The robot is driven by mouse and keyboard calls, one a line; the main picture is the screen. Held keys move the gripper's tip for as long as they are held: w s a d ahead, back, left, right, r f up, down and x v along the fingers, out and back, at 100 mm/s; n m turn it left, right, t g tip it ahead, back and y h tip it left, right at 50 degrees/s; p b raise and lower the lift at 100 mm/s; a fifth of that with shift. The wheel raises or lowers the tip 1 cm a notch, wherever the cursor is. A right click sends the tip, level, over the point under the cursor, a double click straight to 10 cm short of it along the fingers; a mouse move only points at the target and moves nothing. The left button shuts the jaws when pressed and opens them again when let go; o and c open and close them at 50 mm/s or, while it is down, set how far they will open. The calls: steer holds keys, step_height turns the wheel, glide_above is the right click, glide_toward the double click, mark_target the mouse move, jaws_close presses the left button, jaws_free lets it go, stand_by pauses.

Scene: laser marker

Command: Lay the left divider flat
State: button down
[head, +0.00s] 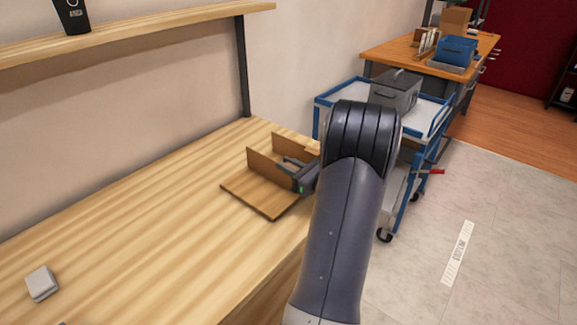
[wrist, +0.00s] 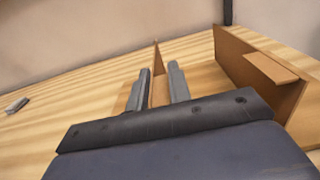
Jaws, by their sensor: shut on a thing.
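A thin brown divider (wrist: 156,62) stands upright, nearly edge-on, between the two fingers of my gripper (wrist: 160,72) in the wrist view. The gripper is shut on it. In the head view this left divider (head: 262,164) rises behind a brown flat board (head: 258,199), with my gripper (head: 287,162) reaching in from the right. A second upright brown panel (head: 288,143) stands behind it. That panel also shows at the right of the wrist view (wrist: 243,62), with a folded piece at its top. My gripper hides part of the lower divider and its base.
The striped wooden table (head: 130,220) is mostly clear to the left. A small grey block (head: 41,283) lies at its near left. A shelf post (head: 243,65) stands at the back edge. A blue-and-white cart (head: 340,98) with a grey box (head: 395,90) stands beyond.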

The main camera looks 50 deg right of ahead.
steer(key=shift+a+b, duration=0.15)
steer(key=shift+b, duration=0.15)
steer(key=a+n+b, duration=0.1)
steer(key=n+b, duration=0.1)
steer(key=b, duration=0.1)
steer(key=a+f+n+b, duration=0.1)
steer(key=n+b, duration=0.1)
steer(key=b, duration=0.1)
steer(key=a+n+b, duration=0.1)
steer(key=n+b, duration=0.1)
steer(key=b, duration=0.1)
steer(key=shift+s+a+f, duration=0.15)
steer(key=shift+a+f, duration=0.05)
steer(key=shift+a, duration=0.2)
steer(key=a+n+b, duration=0.1)
steer(key=n+b, duration=0.1)
steer(key=b, duration=0.2)
steer(key=a+f+n+b, duration=0.1)
steer(key=n+b, duration=0.1)
steer(key=b, duration=0.2)
steer(key=shift+s+a+f, duration=0.1)
steer(key=shift+a+f, duration=0.1)
steer(key=shift+a+f+n+b, duration=0.1)
steer(key=shift+a+n+b, duration=0.15)
steer(key=shift+n+b, duration=0.7)
